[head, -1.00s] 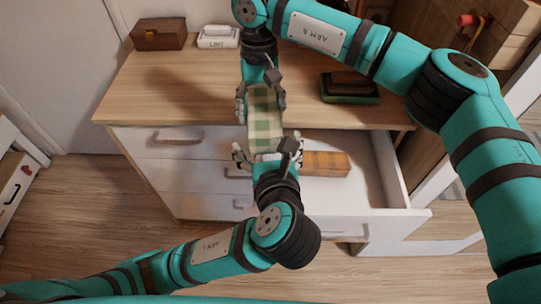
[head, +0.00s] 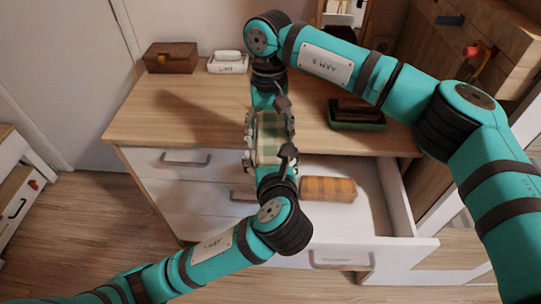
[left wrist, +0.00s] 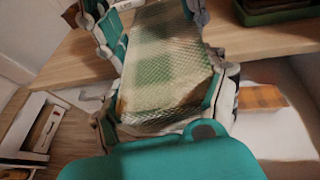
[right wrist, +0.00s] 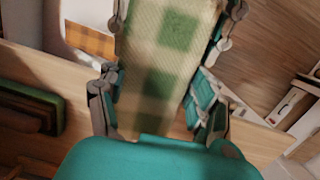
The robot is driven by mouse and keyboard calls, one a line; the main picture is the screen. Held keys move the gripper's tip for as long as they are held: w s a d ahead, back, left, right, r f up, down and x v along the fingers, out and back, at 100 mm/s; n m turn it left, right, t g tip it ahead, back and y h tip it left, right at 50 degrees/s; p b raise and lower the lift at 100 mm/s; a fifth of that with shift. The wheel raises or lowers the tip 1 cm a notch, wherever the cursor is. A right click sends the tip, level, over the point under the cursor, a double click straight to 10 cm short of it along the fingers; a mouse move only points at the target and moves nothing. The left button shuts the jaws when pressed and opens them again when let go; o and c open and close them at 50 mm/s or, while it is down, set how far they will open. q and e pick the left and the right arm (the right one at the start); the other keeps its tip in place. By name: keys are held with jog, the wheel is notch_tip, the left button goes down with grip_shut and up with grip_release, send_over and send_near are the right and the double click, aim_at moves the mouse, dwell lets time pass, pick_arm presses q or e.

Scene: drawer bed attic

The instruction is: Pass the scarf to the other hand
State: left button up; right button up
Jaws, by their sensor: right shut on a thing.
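The scarf (head: 268,140) is a green and cream checked bundle above the front edge of the dresser top. My right gripper (head: 271,118), on the far side, is shut on its far end. My left gripper (head: 270,162) has its fingers on both sides of the near end. In the left wrist view the scarf (left wrist: 165,60) lies between the left fingers; whether they press on it I cannot tell. In the right wrist view the scarf (right wrist: 168,55) runs from the right fingers toward the left ones.
The top drawer (head: 375,215) is open below, with an orange-brown checked block (head: 328,189) in it. On the dresser top (head: 180,120) are a brown box (head: 170,57), a white labelled item (head: 228,63) and a green tray (head: 357,124) with dark contents. Wooden furniture (head: 480,40) stands at the right.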

pick_arm(q)
jog(key=shift+d, duration=0.2)
jog(key=c, duration=0.7)
pick_arm(e)
jog(key=shift+s+a, duration=0.15)
jog(key=shift+a, duration=0.15)
jog(key=o, duration=1.3)
jog(key=shift+o, duration=0.2)
jog(key=shift+d, duration=0.1)
pick_arm(q)
jog(key=shift+a, duration=0.1)
